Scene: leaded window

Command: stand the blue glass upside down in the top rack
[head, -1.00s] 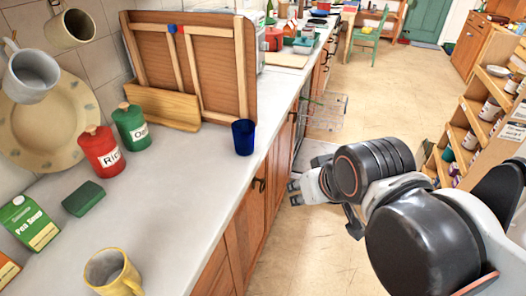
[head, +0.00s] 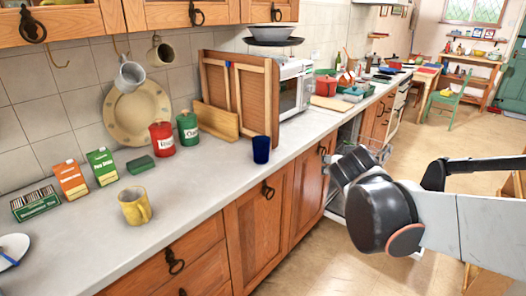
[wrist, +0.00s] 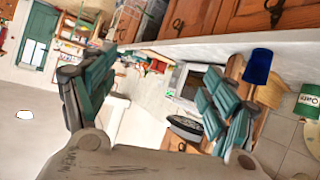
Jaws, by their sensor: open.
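The blue glass (head: 261,149) stands upright near the front edge of the counter (head: 205,165), in front of the leaning wooden panel. It also shows in the wrist view (wrist: 258,66), beyond the right finger and outside the jaws. My gripper (wrist: 150,95) is open, with nothing between its fingers. In the head view it is mostly hidden behind my wrist, over the floor side of the counter, to the right of the glass and apart from it. A wire rack (head: 378,151) juts out from the counter front, partly hidden by my arm; the wrist view shows it at the top (wrist: 130,18).
A yellow mug (head: 134,206), red canister (head: 162,139), green canister (head: 188,133) and green block (head: 140,165) stand left of the glass. The wooden panel (head: 258,95) and microwave (head: 295,88) are behind it. The counter around the glass is clear.

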